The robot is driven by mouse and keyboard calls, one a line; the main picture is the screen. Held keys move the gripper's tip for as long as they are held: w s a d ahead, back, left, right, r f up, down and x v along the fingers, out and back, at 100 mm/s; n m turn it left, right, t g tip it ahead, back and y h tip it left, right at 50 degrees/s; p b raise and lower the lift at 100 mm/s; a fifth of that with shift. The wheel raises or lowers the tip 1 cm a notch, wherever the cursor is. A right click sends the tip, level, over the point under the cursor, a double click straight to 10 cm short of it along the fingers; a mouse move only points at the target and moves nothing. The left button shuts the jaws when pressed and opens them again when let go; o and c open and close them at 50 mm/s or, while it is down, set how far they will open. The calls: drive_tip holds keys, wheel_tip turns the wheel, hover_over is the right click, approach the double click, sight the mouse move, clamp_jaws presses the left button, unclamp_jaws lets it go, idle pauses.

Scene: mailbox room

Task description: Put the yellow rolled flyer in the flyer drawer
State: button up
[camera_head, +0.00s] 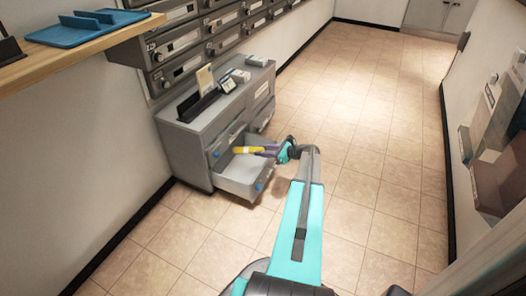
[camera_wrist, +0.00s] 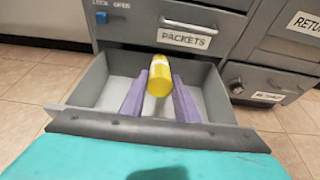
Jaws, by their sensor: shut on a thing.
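The yellow rolled flyer (camera_wrist: 160,78) is between the purple fingers of my gripper (camera_wrist: 160,92), which is shut on it. In the wrist view, its far end lies in front of the drawer face labelled PACKETS (camera_wrist: 187,38). An open, light grey drawer (camera_wrist: 86,82) is below, and the flyer and fingers show over its interior. In the head view, the flyer (camera_head: 243,150) and my gripper (camera_head: 268,151) are at the open drawer (camera_head: 240,182) of the grey cabinet. I cannot read a label on the open drawer; its front is partly hidden by my arm.
The grey cabinet (camera_head: 185,150) holds a black tray and small items on top. A RETURN label (camera_wrist: 303,24) marks a compartment on its right. Mailboxes (camera_head: 180,45) line the wall above. A wooden shelf (camera_head: 75,55) with a blue tray is at upper left. The tiled floor right is clear.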

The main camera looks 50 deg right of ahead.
drive_tip(key=shift+w+a+f, duration=0.1)
drive_tip(key=shift+w+f, duration=0.1)
drive_tip(key=shift+f, duration=0.25)
drive_tip(key=shift+w+f, duration=0.15)
drive_tip(key=shift+f, duration=0.3)
drive_tip(key=o, duration=1.1)
drive_tip(key=shift+s+r+p, duration=0.3)
drive_tip(key=shift+s+r, duration=0.05)
drive_tip(key=shift+s, duration=0.25)
drive_tip(key=p+v, duration=0.3)
drive_tip(key=v, duration=0.9)
drive_tip(key=shift+s+p, duration=0.25)
drive_tip(key=shift+p, duration=0.15)
